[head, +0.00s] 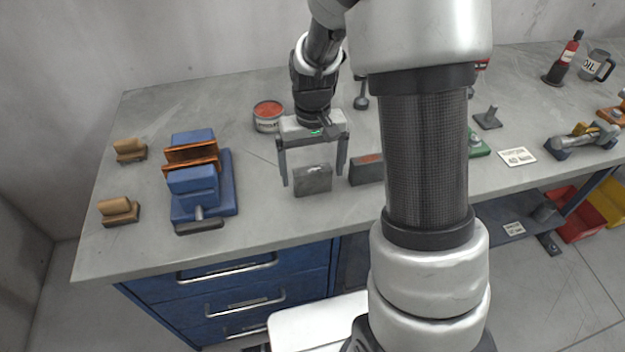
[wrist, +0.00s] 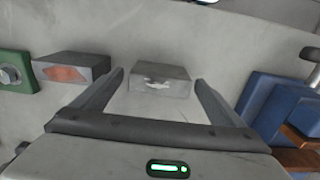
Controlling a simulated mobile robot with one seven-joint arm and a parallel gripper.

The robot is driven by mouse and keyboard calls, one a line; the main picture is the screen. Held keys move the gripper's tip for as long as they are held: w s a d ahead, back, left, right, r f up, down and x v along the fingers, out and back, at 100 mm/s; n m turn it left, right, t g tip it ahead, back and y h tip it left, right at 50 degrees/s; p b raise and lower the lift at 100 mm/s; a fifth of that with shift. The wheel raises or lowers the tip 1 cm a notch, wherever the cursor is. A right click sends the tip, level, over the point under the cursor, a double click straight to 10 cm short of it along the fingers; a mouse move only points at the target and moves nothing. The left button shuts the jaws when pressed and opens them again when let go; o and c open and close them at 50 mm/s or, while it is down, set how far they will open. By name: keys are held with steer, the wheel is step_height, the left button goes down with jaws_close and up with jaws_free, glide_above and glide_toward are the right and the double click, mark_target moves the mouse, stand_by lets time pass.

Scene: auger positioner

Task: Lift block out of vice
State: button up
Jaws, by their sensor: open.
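A grey block (head: 312,181) with a pale mark stands on the bench top, to the right of the vice and apart from it. It also shows in the wrist view (wrist: 160,82). The blue vice (head: 231,192) with copper-coloured jaw plates is on the left of the bench; I see no block between its jaws. In the wrist view part of the vice (wrist: 275,105) is at the right edge. My gripper (head: 313,178) points down over the grey block. It is open and empty, with the block showing between the fingertips and a gap on either side.
A second grey block (head: 367,172) with a red patch stands close to the right finger. A red-topped can (head: 268,117) is behind my gripper. Two wooden pieces (head: 130,150) (head: 118,211) lie left of the vice. The bench front is clear.

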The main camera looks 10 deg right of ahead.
step_height(320, 180, down, 2)
steer(key=shift+c, duration=0.4)
steer(key=c, duration=1.8)
steer(key=shift+w+r, duration=0.1)
steer(key=shift+r, duration=0.05)
steer(key=shift+c, duration=1.4)
steer(key=shift+r, duration=0.1)
